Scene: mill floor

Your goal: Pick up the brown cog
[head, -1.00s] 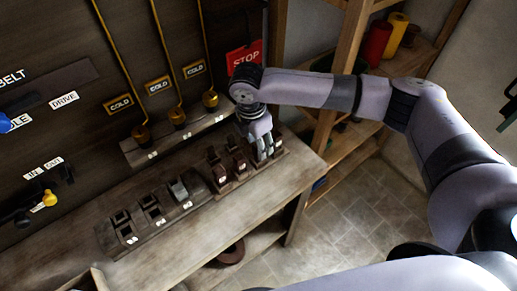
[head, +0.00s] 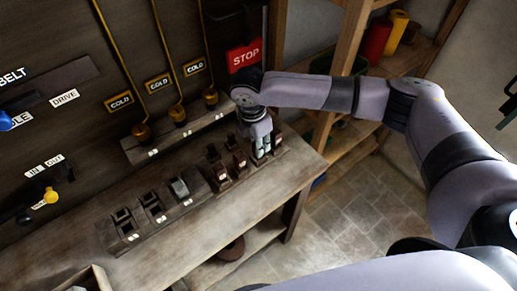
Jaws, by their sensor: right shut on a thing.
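My right gripper (head: 262,153) points down at the right end of a row of brown pieces on the bench. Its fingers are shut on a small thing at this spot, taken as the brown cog. The fingers hide most of it, and I cannot make out its shape or teeth. Two similar brown pieces, one at the left (head: 217,170) and one nearer the fingers (head: 238,160), stand in the same rack beside the gripper. My left gripper is not in view.
The wooden bench (head: 205,225) also carries a rack of grey-topped pieces (head: 152,208). A brown round thing (head: 232,249) lies on the lower shelf. Shelves stand right.

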